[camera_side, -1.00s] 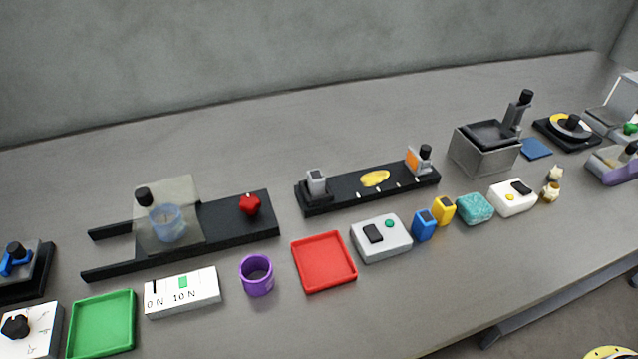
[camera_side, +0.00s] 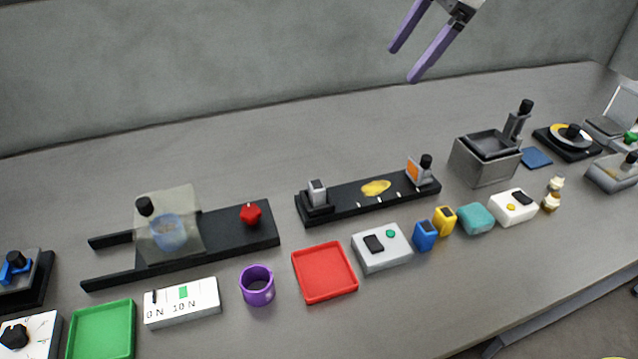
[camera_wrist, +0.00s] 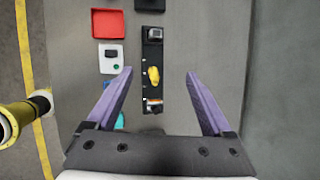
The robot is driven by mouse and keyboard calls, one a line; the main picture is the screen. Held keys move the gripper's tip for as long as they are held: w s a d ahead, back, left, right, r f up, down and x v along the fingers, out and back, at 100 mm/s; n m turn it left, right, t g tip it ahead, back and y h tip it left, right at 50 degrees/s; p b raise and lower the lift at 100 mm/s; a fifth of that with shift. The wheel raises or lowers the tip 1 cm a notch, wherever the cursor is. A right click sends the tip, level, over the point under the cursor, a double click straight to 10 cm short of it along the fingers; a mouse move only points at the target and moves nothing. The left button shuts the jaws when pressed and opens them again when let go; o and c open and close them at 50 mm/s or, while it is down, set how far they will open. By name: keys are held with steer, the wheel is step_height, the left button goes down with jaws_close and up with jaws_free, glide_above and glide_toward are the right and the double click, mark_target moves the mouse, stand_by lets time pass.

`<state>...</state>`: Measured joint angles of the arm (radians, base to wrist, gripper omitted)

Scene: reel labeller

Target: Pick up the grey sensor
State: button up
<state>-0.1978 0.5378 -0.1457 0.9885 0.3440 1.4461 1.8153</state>
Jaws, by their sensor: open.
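A small grey block-shaped sensor (camera_side: 318,192) stands upright on the left end of a black rail (camera_side: 345,207) in the side view. In the wrist view the sensor (camera_wrist: 155,34) is at the rail's far end. My gripper (camera_side: 402,65), with two purple fingers, hangs high above the table at the top of the side view, up and right of the sensor. It is open and empty. In the wrist view the fingers of my gripper (camera_wrist: 159,72) are spread on both sides of the rail, well above it.
A yellow blob (camera_side: 376,188) and an orange-faced grey unit (camera_side: 417,172) with a black knob sit on the same rail. A white-grey box (camera_side: 382,248) and a red tray (camera_side: 324,272) lie in front. A grey bin (camera_side: 484,164) stands right of the rail. The table behind the rail is clear.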

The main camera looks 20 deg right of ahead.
steer(key=g, duration=0.2)
glide_toward(317, 185)
steer(key=f, duration=0.1)
steer(key=a+f, duration=0.1)
steer(key=f, duration=0.1)
steer(key=shift+w+a+f+g, duration=0.25)
steer(key=shift+a+f+g, duration=0.05)
steer(key=shift+g, duration=0.1)
steer(key=shift+x, duration=3.1)
steer(key=shift+w, duration=0.15)
jaws_close()
